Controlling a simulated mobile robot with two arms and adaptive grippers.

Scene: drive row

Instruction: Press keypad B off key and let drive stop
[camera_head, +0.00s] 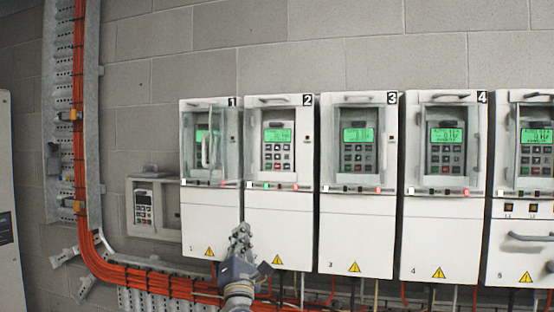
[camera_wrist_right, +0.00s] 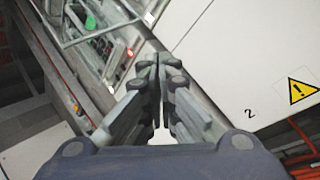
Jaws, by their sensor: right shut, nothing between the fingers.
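A row of white drive cabinets hangs on the block wall: drive 1 (camera_head: 210,222), drive 2 (camera_head: 278,230), drive 3 (camera_head: 356,236), drive 4 (camera_head: 437,242) and drive 5 (camera_head: 519,253). Each has a keypad with a lit green display, as on the drive 2 keypad (camera_head: 278,150). No letter B is legible. The drive 1 keypad (camera_head: 202,140) is partly behind a glass cover and handle. My right gripper (camera_head: 240,234) is shut and empty, in front of the lower panels of drives 1 and 2. In the right wrist view its fingertips (camera_wrist_right: 158,62) meet. My left gripper is not in view.
A small grey box with a handset (camera_head: 144,207) is mounted left of drive 1. Orange cables (camera_head: 79,130) run down the wall and under the drives. Glass covers and handles project from the cabinet fronts. Small red lamps (camera_wrist_right: 130,52) glow below the keypads.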

